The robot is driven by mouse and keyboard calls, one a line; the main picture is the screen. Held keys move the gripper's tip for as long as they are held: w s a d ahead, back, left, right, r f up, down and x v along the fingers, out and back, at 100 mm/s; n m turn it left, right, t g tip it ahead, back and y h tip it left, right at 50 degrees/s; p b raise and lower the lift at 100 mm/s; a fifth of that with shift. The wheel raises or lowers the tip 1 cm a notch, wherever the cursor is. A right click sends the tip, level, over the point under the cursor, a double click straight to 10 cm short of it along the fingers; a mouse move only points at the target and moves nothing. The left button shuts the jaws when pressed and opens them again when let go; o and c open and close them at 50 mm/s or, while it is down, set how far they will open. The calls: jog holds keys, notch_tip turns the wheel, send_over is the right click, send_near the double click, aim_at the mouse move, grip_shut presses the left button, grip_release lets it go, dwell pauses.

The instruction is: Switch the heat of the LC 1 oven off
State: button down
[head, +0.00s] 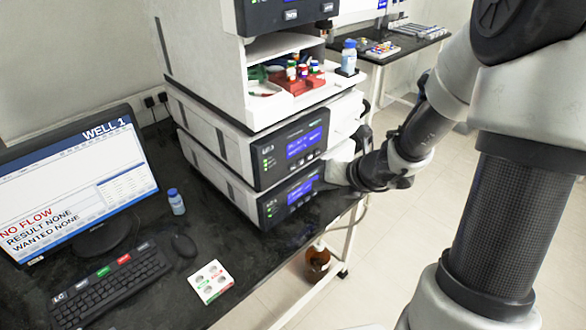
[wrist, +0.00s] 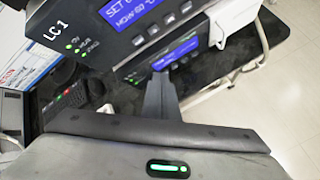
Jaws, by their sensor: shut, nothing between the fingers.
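In the wrist view the LC 1 oven's dark front panel (wrist: 125,40) fills the top. Its blue display (wrist: 150,18) is cut off by the frame edge; a line reading about 60 °C shows. In the head view my gripper (head: 335,174) is at the right side of the stack's lower panels, partly hidden; contact cannot be told.
The upper display panel (head: 303,146) and lower display panel (head: 300,191) are stacked under an open shelf with vials (head: 300,70). Floor is clear at right.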

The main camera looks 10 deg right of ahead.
jog(key=shift+w+a, duration=0.85)
jog(key=shift+w, duration=0.3)
jog(key=shift+w+a, duration=0.8)
jog(key=shift+w, duration=0.35)
jog(key=shift+w+a, duration=0.1)
jog(key=shift+w+a, duration=0.15)
jog(key=shift+w, duration=0.1)
jog(key=shift+w+a, duration=0.25)
jog(key=shift+w, duration=0.05)
dwell(1.0)
dwell(0.3)
jog(key=shift+s+d, duration=0.5)
jog(key=shift+s, duration=0.15)
jog(key=shift+s+d, duration=0.1)
jog(key=s+d, duration=0.1)
jog(key=s, duration=0.1)
jog(key=s+d, duration=0.1)
jog(key=s, duration=0.1)
jog(key=shift+d, duration=0.4)
